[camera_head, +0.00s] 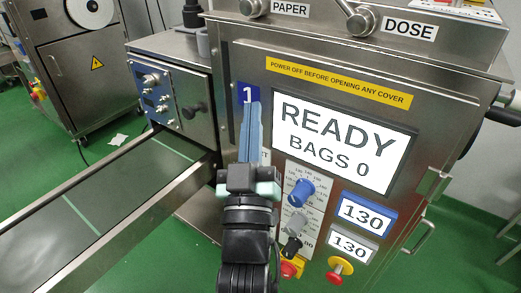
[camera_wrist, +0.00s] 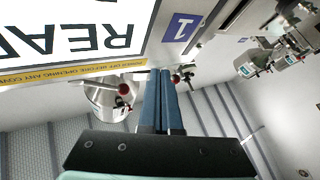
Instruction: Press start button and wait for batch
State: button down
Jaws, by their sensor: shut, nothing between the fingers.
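The packing machine's screen (camera_head: 343,143) reads READY and BAGS 0; part of it shows upside down in the wrist view (camera_wrist: 70,30). My gripper (camera_head: 252,103) points up in front of the panel, left of the screen, with its blue fingers together and empty. In the wrist view the fingers (camera_wrist: 160,74) lie side by side near the screen's edge. I cannot tell whether they touch the panel. No button marked start is visible; my gripper and arm cover part of the panel. A red button (camera_head: 289,269) sits low on the panel, partly beside my arm.
A red emergency-style button (camera_head: 340,267) on yellow sticks out at lower right. A conveyor (camera_head: 85,213) runs along the left. PAPER and DOSE levers (camera_head: 362,22) project above.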

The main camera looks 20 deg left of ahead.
jog(key=s+a+f+n+g+y, duration=0.1)
jog(key=s+a+f+n, duration=0.1)
jog(key=f, duration=0.7)
jog(key=s+a+f+n+g+y+p, duration=0.1)
jog(key=s+a+f+n+g+y, duration=0.1)
jog(key=f, duration=0.7)
jog(key=shift+s+a+f, duration=0.25)
jog(key=shift+s+a, duration=0.6)
jog(key=shift+a, duration=0.05)
jog(key=w+d+p, duration=0.3)
jog(key=w, duration=0.5)
jog(key=shift+w, duration=0.2)
jog(key=shift+w, duration=0.1)
jog(key=shift+w+d, duration=0.15)
jog(key=shift+w, duration=0.1)
